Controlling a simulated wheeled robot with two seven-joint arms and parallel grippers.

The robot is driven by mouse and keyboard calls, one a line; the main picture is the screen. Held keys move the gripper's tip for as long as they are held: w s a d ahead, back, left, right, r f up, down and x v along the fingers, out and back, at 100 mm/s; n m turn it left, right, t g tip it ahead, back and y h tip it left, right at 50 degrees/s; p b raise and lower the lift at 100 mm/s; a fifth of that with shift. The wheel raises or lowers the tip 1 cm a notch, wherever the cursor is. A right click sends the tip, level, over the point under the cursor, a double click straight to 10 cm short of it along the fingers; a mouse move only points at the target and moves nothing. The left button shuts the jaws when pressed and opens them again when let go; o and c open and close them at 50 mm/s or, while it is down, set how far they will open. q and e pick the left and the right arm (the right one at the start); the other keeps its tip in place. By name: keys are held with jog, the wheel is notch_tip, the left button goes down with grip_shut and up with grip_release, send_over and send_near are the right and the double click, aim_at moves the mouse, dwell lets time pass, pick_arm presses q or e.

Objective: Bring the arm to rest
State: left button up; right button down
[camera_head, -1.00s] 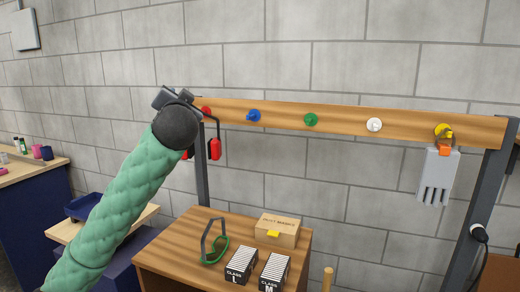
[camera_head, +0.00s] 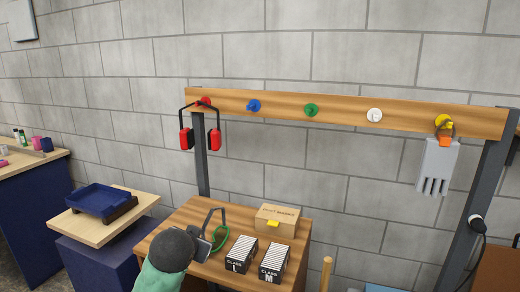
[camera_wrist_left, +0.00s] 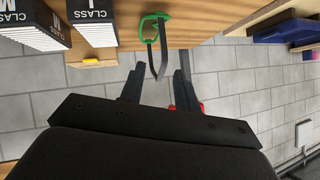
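My left arm, in a green sleeve, comes in low in the head view. Its left gripper (camera_head: 203,246) is over the front left part of the wooden table (camera_head: 170,243), close to a green and dark grey looped item (camera_head: 220,238). In the left wrist view the two dark fingers of my left gripper (camera_wrist_left: 157,88) stand apart with nothing gripped between them. The looped item (camera_wrist_left: 152,30) shows beyond the fingers there. My right gripper is not in view.
Red earmuffs (camera_head: 186,139) hang on the rail's (camera_head: 340,111) red peg. A grey glove-like item (camera_head: 437,168) hangs at the yellow peg. Blue, green and white pegs are bare. Two card boxes (camera_head: 241,254) and a cardboard box (camera_head: 278,220) stand on the table. A blue tray (camera_head: 98,199) is left.

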pick_arm(q)
jog(key=s+f+n+g, duration=0.1)
jog(key=s+f+g, duration=0.2)
jog(key=s+f, duration=0.75)
jog(key=s+f+n+g, duration=0.1)
jog(key=s+f+g, duration=0.1)
jog(key=s+f, duration=0.9)
jog(key=s+d+f+g+h, duration=0.1)
jog(key=s+f+g, duration=0.3)
jog(key=s+f, duration=1.1)
jog(key=shift+s+d+f+g, duration=0.2)
jog(key=shift+s+g, duration=0.1)
jog(key=shift+s, duration=0.45)
